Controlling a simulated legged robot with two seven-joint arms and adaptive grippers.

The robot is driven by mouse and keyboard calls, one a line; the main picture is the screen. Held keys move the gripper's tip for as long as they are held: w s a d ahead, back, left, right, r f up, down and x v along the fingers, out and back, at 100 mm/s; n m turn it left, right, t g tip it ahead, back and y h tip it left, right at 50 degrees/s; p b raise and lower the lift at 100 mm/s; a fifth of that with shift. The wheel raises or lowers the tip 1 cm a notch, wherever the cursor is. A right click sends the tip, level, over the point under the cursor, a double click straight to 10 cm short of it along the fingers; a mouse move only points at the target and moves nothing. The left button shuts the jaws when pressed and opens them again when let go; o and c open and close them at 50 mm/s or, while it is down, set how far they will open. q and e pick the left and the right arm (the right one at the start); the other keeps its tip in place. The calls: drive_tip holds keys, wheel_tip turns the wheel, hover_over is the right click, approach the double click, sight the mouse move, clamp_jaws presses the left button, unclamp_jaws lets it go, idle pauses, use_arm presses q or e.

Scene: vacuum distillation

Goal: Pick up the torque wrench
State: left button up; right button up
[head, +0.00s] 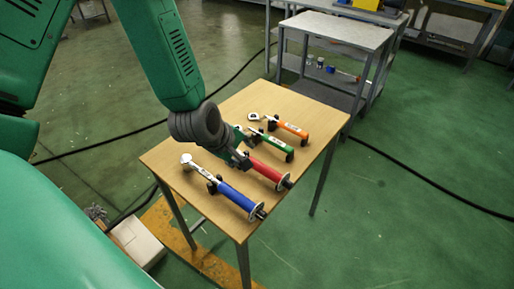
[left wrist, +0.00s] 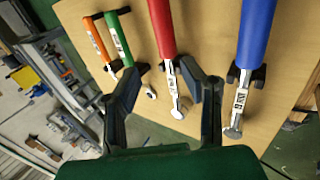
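Several torque wrenches lie side by side on a wooden-topped table (head: 215,215). They have a blue handle (head: 237,197), a red handle (head: 269,171), a green handle (head: 276,147) and an orange handle (head: 293,130). My left gripper (head: 242,158) is low over the red wrench, hiding its shaft and head in the head view. In the left wrist view my left gripper (left wrist: 162,68) is open, with the red wrench (left wrist: 161,28) showing between its spread fingers. The blue wrench (left wrist: 256,35) is right of the fingers; the green (left wrist: 119,38) and orange (left wrist: 97,38) ones are left. Contact cannot be told. My right gripper is out of view.
The wrenches rest on small black holders, close to each other. A grey metal shelf table (head: 335,30) stands behind. A white box (head: 138,240) is on the floor left of the table. Black cables cross the green floor, which is open on the right.

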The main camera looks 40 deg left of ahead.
sight(255, 164)
use_arm(q)
drive_tip(key=x, duration=0.4)
drive_tip(key=s+a+x, duration=0.1)
drive_tip(key=x, duration=0.2)
drive_tip(key=shift+f+b, duration=0.3)
drive_tip(key=shift+w+a+f, duration=0.25)
drive_tip(key=shift+w+f, duration=0.15)
drive_tip(key=shift+f, duration=0.15)
drive_tip(key=w+f, duration=0.1)
drive_tip(key=w+d+f, duration=0.1)
drive_tip(key=f, duration=0.1)
drive_tip(key=shift+w+d, duration=0.2)
drive_tip(key=shift+w, duration=0.05)
drive_tip(key=shift+s+a, duration=0.1)
drive_tip(key=shift+a, duration=0.1)
drive_tip(key=shift+c, duration=0.5)
drive_tip(key=shift+a, duration=0.3)
clamp_jaws()
